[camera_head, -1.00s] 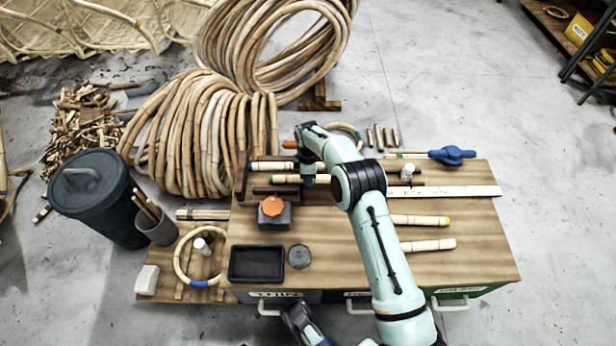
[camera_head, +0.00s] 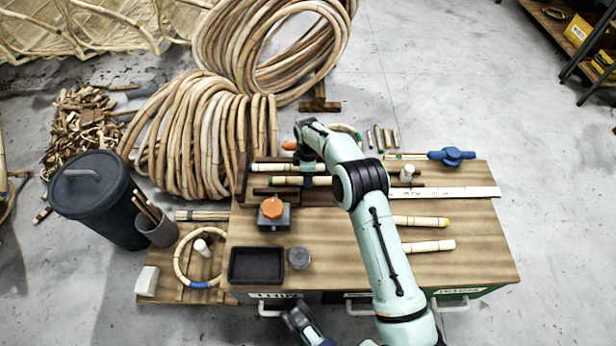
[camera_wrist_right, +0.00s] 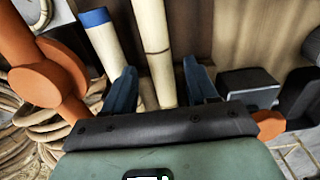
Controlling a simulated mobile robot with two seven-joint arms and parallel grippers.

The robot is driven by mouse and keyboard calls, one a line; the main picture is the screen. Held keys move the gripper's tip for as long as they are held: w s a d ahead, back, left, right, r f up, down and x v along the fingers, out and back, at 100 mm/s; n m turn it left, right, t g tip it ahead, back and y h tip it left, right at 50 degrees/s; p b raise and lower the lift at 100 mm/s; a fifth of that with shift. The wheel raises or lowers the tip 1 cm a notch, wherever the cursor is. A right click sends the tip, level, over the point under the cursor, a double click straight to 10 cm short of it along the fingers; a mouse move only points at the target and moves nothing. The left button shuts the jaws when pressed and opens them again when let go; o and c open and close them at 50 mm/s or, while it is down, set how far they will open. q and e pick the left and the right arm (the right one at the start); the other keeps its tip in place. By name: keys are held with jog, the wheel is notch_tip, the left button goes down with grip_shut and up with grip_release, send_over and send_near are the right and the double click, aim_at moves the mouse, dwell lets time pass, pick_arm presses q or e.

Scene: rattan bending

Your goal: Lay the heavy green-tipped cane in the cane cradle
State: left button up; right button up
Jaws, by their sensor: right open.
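The green-tipped cane (camera_head: 287,181) lies across the dark wooden cane cradle (camera_head: 242,180) at the table's left back, its green end to the left. A blue-tipped cane (camera_head: 268,168) lies parallel just behind it. My right gripper (camera_head: 308,178) is over the green-tipped cane, open. In the right wrist view, the pale cane (camera_wrist_right: 154,45) runs between the two spread fingers (camera_wrist_right: 162,90), with a gap on each side; its green end is out of that view. The blue-tipped cane (camera_wrist_right: 102,42) is outside the left finger. My left gripper (camera_head: 302,322) is at the bottom edge, partly cut off.
A grey box with an orange knob (camera_head: 271,208), a black tray (camera_head: 257,265) and a round grey lid (camera_head: 299,257) stand in front. A yellow-tipped cane (camera_head: 420,221) and white-tipped cane (camera_head: 428,245) lie right. A ruler (camera_head: 460,192) and blue-handled tool (camera_head: 451,156) lie behind. The front middle is clear.

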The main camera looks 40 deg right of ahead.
pick_arm(q)
jog(key=shift+t, duration=0.9)
jog(key=w, duration=0.1)
jog(key=w+r+p, duration=0.1)
jog(key=w, duration=0.1)
jog(key=w+r+p, duration=0.1)
jog(key=shift+w+d+r, duration=0.25)
jog(key=shift+w+d, duration=0.05)
pick_arm(e)
notch_tip(320, 180, up, 10)
